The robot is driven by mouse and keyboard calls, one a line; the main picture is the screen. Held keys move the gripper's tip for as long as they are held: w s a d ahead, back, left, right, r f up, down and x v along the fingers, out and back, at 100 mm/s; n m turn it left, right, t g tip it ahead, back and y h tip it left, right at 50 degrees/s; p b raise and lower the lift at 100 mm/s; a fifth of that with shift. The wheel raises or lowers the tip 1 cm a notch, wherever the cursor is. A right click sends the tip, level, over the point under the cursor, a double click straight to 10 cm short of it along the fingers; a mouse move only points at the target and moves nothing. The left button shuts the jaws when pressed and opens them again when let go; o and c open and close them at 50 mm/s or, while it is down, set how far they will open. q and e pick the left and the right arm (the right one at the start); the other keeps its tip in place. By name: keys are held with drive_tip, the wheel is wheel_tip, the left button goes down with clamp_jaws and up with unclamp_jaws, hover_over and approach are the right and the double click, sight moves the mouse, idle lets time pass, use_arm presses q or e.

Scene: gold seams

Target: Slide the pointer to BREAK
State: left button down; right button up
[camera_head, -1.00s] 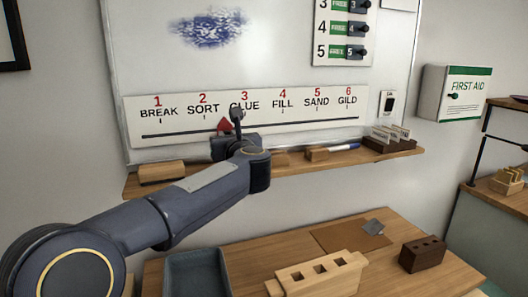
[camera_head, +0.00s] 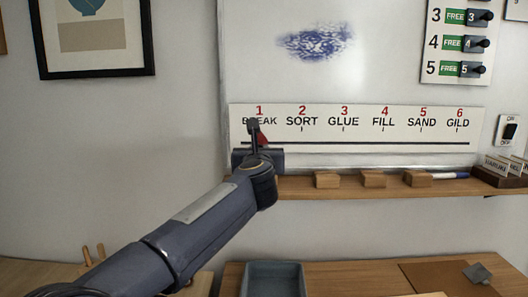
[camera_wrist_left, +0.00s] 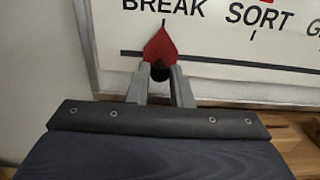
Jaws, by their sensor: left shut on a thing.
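The white label strip (camera_head: 350,119) on the wall board carries BREAK, SORT, GLUE, FILL, SAND and GILD above a dark slot (camera_head: 370,143). The red pointer (camera_head: 263,138) is under BREAK, partly hidden by my left gripper (camera_head: 255,127) in the head view. In the left wrist view the pointer (camera_wrist_left: 160,45) has its tip up, just below the tick under BREAK. My left gripper (camera_wrist_left: 160,80) is shut on the pointer's dark knob (camera_wrist_left: 159,71). My right gripper is not in view.
A grey tray (camera_head: 273,268) stands on the table below. The wall left of the board is clear below a framed picture (camera_head: 93,38).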

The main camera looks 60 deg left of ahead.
use_arm(q)
drive_tip(key=shift+s+a, duration=0.15)
drive_tip(key=shift+s, duration=0.05)
drive_tip(key=c, duration=1.3)
unclamp_jaws()
drive_tip(key=shift+s, duration=0.15)
drive_tip(key=v, duration=0.7)
drive_tip(key=shift+d, duration=0.4)
